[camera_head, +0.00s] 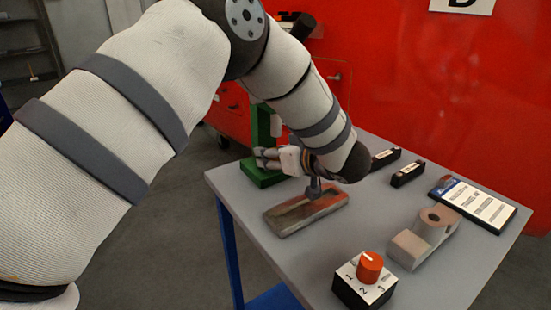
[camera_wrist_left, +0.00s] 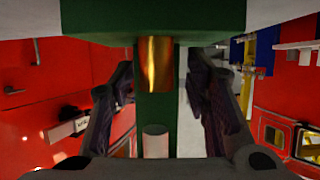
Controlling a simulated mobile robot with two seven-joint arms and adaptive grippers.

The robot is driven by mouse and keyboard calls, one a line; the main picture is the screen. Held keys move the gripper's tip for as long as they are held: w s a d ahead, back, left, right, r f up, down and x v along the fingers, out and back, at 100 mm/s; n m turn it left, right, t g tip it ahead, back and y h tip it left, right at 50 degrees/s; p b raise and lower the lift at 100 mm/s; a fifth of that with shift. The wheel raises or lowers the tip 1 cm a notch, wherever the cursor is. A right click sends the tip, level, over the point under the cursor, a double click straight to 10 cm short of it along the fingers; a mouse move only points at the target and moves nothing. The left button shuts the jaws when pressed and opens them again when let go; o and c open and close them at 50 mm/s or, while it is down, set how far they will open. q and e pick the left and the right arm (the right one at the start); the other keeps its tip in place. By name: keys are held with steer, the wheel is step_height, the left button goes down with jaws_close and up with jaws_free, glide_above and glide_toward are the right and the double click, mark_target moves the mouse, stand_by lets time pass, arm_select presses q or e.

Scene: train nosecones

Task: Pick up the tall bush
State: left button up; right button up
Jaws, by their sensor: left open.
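My left gripper (camera_head: 264,158) reaches down to the green stand (camera_head: 255,172) at the table's far left edge. In the left wrist view the gripper (camera_wrist_left: 160,88) is open, with one finger on each side of the green upright. A pale grey upright cylinder (camera_wrist_left: 155,141), which may be the tall bush, stands between the fingers with gaps on both sides. A brass-coloured cylinder (camera_wrist_left: 155,63) shows farther up against the green part; I cannot tell which of the two is the bush. My right gripper is not in view.
A red cabinet (camera_head: 430,80) stands behind.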

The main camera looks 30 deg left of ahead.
arm_select(q)
steer(key=shift+r, duration=0.1)
jaws_close()
